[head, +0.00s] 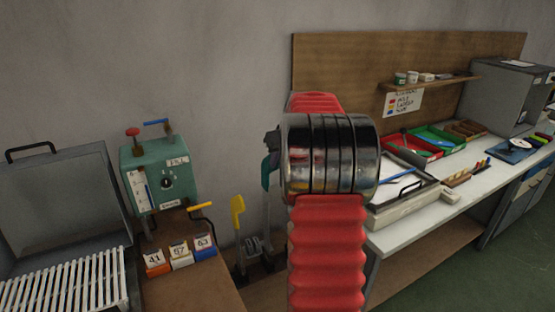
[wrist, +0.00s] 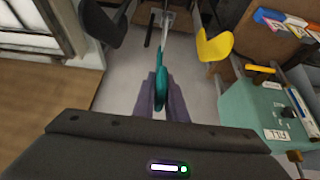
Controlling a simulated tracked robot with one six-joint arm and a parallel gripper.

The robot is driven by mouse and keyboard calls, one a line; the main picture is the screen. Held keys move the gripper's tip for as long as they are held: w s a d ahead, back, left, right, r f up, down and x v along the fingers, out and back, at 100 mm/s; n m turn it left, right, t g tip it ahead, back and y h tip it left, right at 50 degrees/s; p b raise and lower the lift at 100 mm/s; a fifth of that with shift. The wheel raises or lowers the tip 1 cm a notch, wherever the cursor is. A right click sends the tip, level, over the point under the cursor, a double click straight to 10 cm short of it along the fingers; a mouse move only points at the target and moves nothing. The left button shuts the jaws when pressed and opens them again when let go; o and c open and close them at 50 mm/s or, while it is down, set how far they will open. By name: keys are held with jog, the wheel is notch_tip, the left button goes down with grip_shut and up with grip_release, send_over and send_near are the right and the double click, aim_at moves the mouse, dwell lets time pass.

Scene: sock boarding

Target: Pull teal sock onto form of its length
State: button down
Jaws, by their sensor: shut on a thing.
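The teal sock (wrist: 172,97) is held between the two fingers of my gripper (wrist: 162,98) in the wrist view. The sock (head: 265,173) also shows as a narrow strip left of my arm in the head view. A slim grey upright form (wrist: 165,32) stands in line with the sock beyond the fingertips. I cannot tell how far the sock is around it. A yellow foot-shaped form (head: 238,215) stands to its left in the head view, and it shows at the right in the wrist view (wrist: 214,50). A black form (wrist: 101,24) stands opposite. My arm hides most of the gripper in the head view.
Several numbered blocks (head: 181,257) lie on a wooden surface beside a teal control box (head: 160,175). An open press with white slats (head: 65,284) is at the left. A white bench (head: 440,212) with trays (head: 431,141) stands at the right.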

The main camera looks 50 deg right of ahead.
aim_at(277, 192)
jog(key=shift+f, duration=6.65)
dwell(0.9)
jog(key=c, duration=1.7)
grip_release()
